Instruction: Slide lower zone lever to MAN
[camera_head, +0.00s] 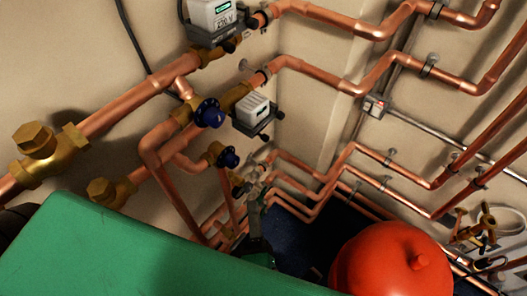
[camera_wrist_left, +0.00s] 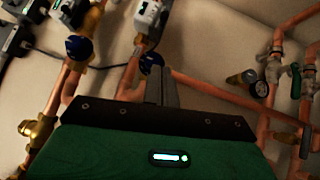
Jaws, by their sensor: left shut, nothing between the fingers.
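The lower zone valve box (camera_head: 252,110) is white on a dark grey base, at the upper middle of the head view. Small dark knobs show at its lower and right edges; I cannot tell which is the lever or its position. A white box (camera_wrist_left: 148,14) at the top of the wrist view seems to be the same one. My left gripper (camera_head: 258,192) is shut and empty, lower in the picture than the box and apart from it. Its fingers (camera_wrist_left: 161,84) overlap a blue valve handle (camera_wrist_left: 150,62) in the wrist view; contact is unclear. My right gripper is not in view.
The upper zone valve box (camera_head: 210,18) sits above left. Blue handles (camera_head: 210,113) and (camera_head: 228,157) a second blue handle stand on the copper pipes. A red tank (camera_head: 392,265) stands at lower right. Copper pipes (camera_head: 330,185) crowd the wall and corner.

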